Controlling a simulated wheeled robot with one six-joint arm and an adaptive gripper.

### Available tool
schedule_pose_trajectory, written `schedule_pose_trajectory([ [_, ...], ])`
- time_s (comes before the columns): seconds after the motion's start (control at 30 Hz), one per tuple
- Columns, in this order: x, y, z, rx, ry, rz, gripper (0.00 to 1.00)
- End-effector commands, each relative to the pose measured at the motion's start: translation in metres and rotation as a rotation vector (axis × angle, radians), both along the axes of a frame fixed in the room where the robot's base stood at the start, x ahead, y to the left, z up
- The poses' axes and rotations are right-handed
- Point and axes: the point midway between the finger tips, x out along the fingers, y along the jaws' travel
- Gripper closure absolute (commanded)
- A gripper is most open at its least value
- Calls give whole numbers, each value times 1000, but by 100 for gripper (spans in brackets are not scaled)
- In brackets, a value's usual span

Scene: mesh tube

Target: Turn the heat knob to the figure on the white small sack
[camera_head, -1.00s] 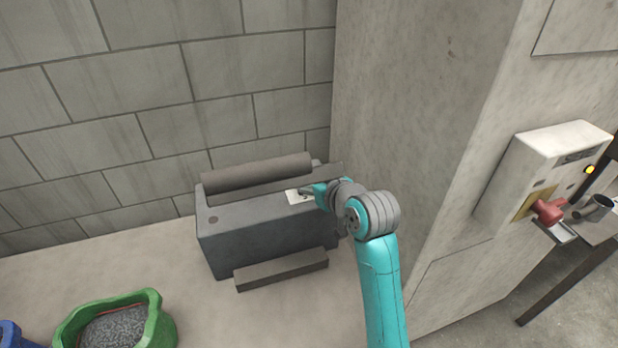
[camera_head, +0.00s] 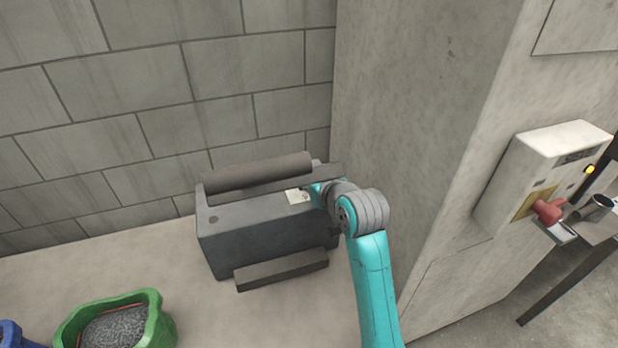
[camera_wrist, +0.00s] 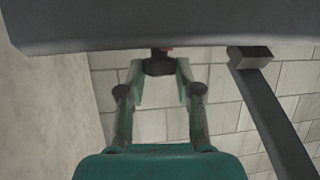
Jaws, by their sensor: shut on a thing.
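A dark grey machine (camera_head: 260,228) with a long roller on top stands against the block wall in the head view. A small white plate (camera_head: 296,197) lies on its top at the right end. My gripper (camera_wrist: 160,74) is at that end, its tips mostly hidden behind my own wrist in the head view. In the wrist view its two fingers are shut on a dark round knob (camera_wrist: 159,66), with a bit of red just beyond it. I take it for the heat knob; its pointer and figures cannot be read. I see no white small sack in either view.
A green sack (camera_head: 162,325) of grey granules and a blue one (camera_head: 12,336) are at the lower left. A concrete pillar (camera_head: 410,120) rises close to the right of my arm. A white box (camera_head: 545,155) with a red handle (camera_head: 547,211) is on it.

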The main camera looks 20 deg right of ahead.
Motion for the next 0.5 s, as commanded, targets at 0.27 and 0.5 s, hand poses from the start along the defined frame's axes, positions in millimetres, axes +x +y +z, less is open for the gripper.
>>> schedule_pose_trajectory([
  [0.27,1,5,0,-2,1,-153,100],
  [0.5,0,5,0,0,-2,-226,100],
])
